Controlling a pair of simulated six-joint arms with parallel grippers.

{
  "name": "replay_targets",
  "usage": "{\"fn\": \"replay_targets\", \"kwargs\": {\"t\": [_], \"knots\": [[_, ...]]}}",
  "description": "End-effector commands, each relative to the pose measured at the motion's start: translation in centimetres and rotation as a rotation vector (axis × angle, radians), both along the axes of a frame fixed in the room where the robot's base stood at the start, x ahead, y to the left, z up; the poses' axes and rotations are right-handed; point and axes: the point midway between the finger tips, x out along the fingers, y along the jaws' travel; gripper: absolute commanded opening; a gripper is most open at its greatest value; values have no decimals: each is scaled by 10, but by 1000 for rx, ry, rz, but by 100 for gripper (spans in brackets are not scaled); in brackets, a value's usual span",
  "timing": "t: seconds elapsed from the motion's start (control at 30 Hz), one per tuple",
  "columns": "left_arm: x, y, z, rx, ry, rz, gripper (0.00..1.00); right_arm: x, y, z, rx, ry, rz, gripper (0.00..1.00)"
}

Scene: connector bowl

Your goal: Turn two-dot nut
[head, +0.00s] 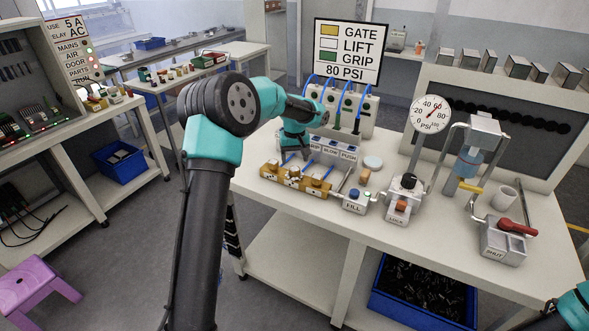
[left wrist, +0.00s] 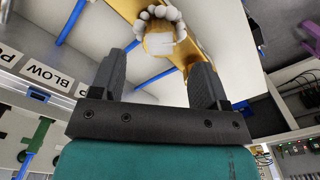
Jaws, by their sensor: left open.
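A brass manifold (head: 268,175) with several nuts on top stands near the table's left front edge. The dot marks are too small to read, so I cannot tell which is the two-dot nut. In the left wrist view a brass nut (left wrist: 159,42) with a pale scalloped collar sits on a brass body, just beyond the fingertips and roughly between them. My left gripper (head: 297,156) is over the manifold; it also shows in the left wrist view (left wrist: 156,70), open with nothing between its fingers. My right gripper is not in view; only a teal part of that arm shows at lower right.
Labelled blocks (head: 348,154) stand behind the manifold, with a blue-hosed unit (head: 340,108) farther back. The FILL block (head: 355,201), LOCK block (head: 398,210) and red-handled SHUT block (head: 503,242) stand to the right. A pressure gauge (head: 430,113) rises behind the LOCK block.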

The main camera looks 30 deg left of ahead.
Motion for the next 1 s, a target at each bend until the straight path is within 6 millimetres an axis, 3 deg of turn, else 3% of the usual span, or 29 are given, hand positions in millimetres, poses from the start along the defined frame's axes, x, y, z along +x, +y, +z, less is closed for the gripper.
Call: {"fn": "replay_targets", "kwargs": {"t": [0.1, 0.3, 0.7, 1.0], "knots": [[0, 0, -22, -1, 3, -1, 69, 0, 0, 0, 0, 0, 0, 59], [0, 0, -46, -1, 2, 0, 69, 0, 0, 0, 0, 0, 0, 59], [0, 0, -53, 0, 0, 0, 69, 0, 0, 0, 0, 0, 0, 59], [0, 0, -53, 0, 0, 0, 41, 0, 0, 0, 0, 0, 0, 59]]}}
